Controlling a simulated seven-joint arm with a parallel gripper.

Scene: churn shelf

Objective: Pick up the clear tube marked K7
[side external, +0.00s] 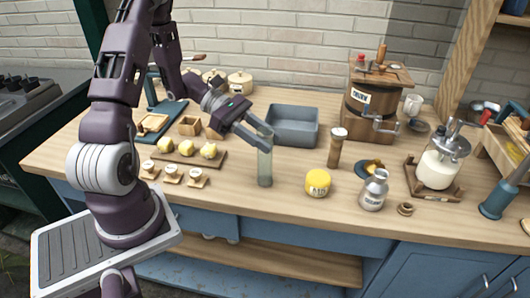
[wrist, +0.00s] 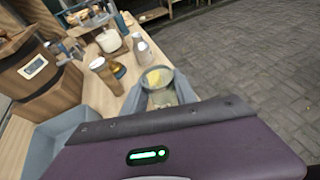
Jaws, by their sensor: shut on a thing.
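A clear, slightly greenish tube (side external: 264,170) stands upright near the middle of the counter in the side view. My gripper (side external: 262,140) is shut on its upper part, coming from the upper left. I cannot tell whether the tube's base touches the counter. No K7 mark is readable on it. In the wrist view the tube's round open rim (wrist: 158,73) shows between the two grey fingers of my gripper (wrist: 162,96), and something yellow shows through it.
A yellow lidded jar (side external: 318,183) and a brown shaker (side external: 336,148) stand right of the tube. A grey bin (side external: 292,126) is behind it. A board with yellow lumps (side external: 186,152) lies left. A metal can (side external: 374,190) and a wooden churn (side external: 368,108) are farther right.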

